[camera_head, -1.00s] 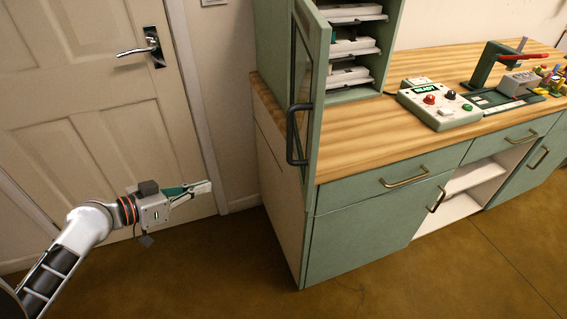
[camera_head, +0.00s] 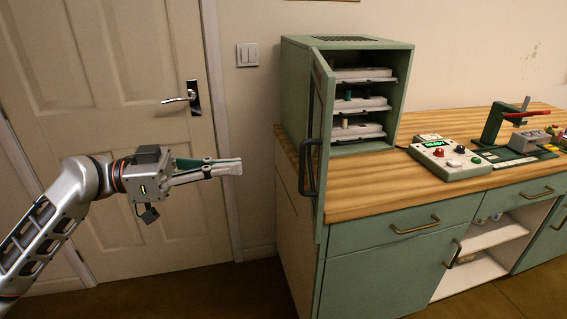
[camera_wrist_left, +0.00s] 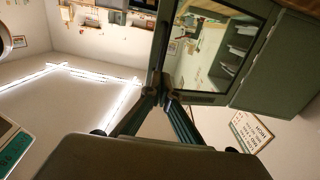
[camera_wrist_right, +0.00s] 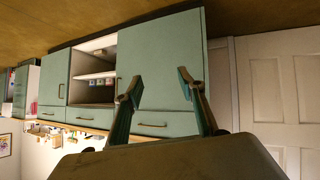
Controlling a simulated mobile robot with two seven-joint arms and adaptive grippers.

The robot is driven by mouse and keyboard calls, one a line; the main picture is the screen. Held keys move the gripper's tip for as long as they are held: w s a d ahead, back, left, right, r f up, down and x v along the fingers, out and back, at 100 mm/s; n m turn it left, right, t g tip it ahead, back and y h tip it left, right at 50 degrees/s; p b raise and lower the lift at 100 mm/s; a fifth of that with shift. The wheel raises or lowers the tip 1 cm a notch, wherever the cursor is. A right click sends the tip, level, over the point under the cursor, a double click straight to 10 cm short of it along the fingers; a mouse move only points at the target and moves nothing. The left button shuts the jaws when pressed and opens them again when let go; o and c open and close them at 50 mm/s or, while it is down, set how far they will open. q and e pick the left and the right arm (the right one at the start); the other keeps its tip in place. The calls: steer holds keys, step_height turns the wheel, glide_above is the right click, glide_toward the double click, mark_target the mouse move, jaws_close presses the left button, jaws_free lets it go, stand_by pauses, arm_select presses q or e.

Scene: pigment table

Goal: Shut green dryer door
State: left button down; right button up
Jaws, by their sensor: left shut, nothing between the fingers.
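The green dryer (camera_head: 296,90) stands on the left end of the wooden counter. Its glazed door (camera_head: 321,150) is swung open toward me, seen nearly edge-on, with a dark handle (camera_head: 307,168) on its outer face. In the left wrist view the door's glass (camera_wrist_left: 214,50) shows inside a green frame. My left gripper (camera_head: 240,167) is shut and empty, left of the handle and apart from it in the head view. My right gripper (camera_wrist_right: 160,84) is open and empty in the right wrist view. It is out of the head view.
Inside the dryer are several white trays (camera_head: 362,104). A control box (camera_head: 449,160) and a green press (camera_head: 500,125) stand on the counter (camera_head: 370,190). Green cabinets (camera_head: 385,262) lie below. A white room door (camera_head: 120,90) is behind my left arm.

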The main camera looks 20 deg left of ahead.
arm_select(q)
steer(key=p+x, duration=0.2)
steer(key=x, duration=0.8)
steer(key=shift+d, duration=0.3)
steer(key=shift+w, duration=0.1)
